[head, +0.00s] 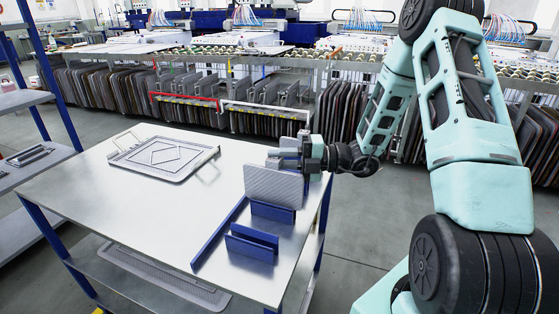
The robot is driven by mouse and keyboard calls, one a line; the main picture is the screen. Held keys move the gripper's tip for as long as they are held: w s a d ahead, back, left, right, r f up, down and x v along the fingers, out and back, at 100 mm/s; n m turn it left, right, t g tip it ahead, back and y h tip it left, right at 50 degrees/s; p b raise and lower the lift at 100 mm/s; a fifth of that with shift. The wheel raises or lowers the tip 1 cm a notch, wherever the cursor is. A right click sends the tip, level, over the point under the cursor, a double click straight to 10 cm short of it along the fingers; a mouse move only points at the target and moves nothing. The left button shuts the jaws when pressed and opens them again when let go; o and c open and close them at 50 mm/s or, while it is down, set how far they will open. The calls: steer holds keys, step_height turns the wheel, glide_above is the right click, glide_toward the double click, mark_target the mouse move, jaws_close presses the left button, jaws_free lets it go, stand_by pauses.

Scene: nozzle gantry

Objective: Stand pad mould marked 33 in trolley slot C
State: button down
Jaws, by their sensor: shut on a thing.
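A grey, finely ribbed pad mould (270,186) stands upright at the right part of the steel trolley top (150,215). Its lower edge is at a blue slot holder (273,213); I cannot tell whether it rests in the slot or hangs just above it. My gripper (303,155) is at the mould's upper right, shut on it, with the fingers partly hidden. Another grey piece (289,143) shows behind the mould, close to the gripper. An empty blue slot holder (252,243) stands nearer the front. No number or slot letter is readable.
A grey framed tray with handles (163,156) lies at the trolley's back left. A long blue rail (218,236) runs left of the holders. A grey panel (165,275) lies on the lower shelf. Shelving (35,155) stands left. The trolley's front left top is clear.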

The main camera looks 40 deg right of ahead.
steer(key=shift+f+b, duration=0.55)
steer(key=shift+f, duration=1.5)
steer(key=c, duration=1.3)
jaws_free()
steer(key=shift+o, duration=0.2)
steer(key=v, duration=1.7)
steer(key=shift+d, duration=0.2)
